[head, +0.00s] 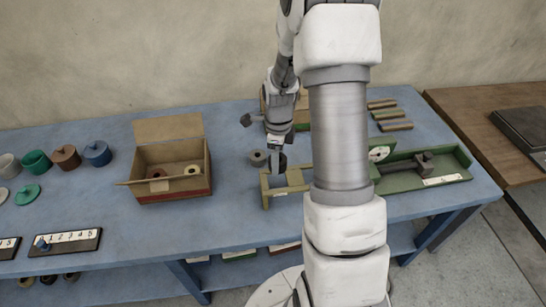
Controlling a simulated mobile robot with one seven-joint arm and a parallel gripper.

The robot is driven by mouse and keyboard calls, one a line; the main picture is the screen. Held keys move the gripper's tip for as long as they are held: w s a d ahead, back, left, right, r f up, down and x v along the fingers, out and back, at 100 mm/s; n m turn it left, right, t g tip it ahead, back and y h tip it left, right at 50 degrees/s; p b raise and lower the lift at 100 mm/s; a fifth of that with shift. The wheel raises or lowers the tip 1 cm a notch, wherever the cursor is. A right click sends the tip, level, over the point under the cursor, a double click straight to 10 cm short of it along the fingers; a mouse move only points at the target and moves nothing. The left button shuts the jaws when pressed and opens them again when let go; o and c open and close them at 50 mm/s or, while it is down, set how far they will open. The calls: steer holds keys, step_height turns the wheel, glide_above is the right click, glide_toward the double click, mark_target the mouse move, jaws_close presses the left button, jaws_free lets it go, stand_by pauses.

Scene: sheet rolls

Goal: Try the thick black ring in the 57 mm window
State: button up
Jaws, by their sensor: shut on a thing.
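My gripper (277,148) points down over the blue table, just behind a low olive-green wooden stand (284,188). It is shut on a dark, rounded piece (277,163), which looks like the thick black ring; its hole is not clear at this size. The stand has an upright at its left end and pale labels. I cannot make out which opening is the 57 mm window, and my arm hides the stand's right part. The dark piece is close to the stand; I cannot tell whether they touch.
An open cardboard box (171,190) holds small rolls. A green tray (452,162) and wooden strips (389,115) are at right.

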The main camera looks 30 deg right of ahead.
steer(key=shift+f+b, duration=1.5)
steer(key=shift+f, duration=0.95)
steer(key=shift+f+b, duration=0.45)
steer(key=shift+b, duration=0.3)
stand_by(0.5)
steer(key=o, duration=1.5)
steer(key=shift+r, duration=0.1)
steer(key=shift+r+p, duration=2.4)
steer(key=shift+r, duration=1.05)
